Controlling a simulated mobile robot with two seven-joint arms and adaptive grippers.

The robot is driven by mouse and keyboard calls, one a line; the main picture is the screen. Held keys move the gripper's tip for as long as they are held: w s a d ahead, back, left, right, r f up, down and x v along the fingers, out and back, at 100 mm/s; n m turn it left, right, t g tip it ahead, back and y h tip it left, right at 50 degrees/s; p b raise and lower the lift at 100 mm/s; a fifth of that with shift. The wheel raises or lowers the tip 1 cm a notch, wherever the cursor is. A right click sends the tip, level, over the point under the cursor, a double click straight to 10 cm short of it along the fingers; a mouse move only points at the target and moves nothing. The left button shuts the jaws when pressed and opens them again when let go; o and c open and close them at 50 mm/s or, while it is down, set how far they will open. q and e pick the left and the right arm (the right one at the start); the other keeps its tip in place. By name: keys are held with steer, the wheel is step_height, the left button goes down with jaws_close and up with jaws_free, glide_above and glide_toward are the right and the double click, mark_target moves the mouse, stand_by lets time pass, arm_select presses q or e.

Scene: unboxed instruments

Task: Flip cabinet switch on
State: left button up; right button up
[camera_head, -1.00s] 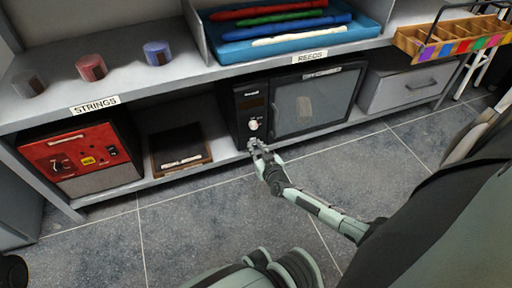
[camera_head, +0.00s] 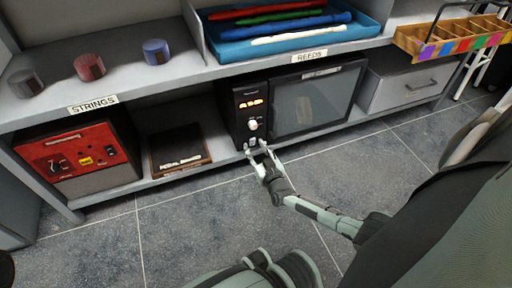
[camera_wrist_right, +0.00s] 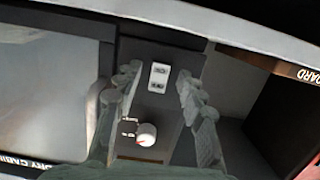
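The dark humidity cabinet (camera_head: 300,100) stands on the lower shelf with a grey window door and a control panel at its left. Its display (camera_head: 250,104) is lit orange. Below it are a white knob (camera_head: 252,125) and a small white switch (camera_head: 252,142). The wrist view shows the switch (camera_wrist_right: 158,77) and the knob (camera_wrist_right: 146,134) between my fingers. My right gripper (camera_head: 256,150) is open and empty, in front of the switch; its fingers (camera_wrist_right: 156,96) lie on either side of it. Whether they touch the panel is unclear. My left gripper is out of view.
A red-fronted device (camera_head: 80,152) and a dark flat box (camera_head: 180,152) stand left on the lower shelf; a grey drawer (camera_head: 406,88) is at right. The upper shelf holds a blue tray (camera_head: 290,38) and several cylinders. The floor (camera_head: 190,230) in front is clear.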

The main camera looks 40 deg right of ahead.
steer(key=v, duration=1.2)
steer(key=shift+s+a, duration=0.1)
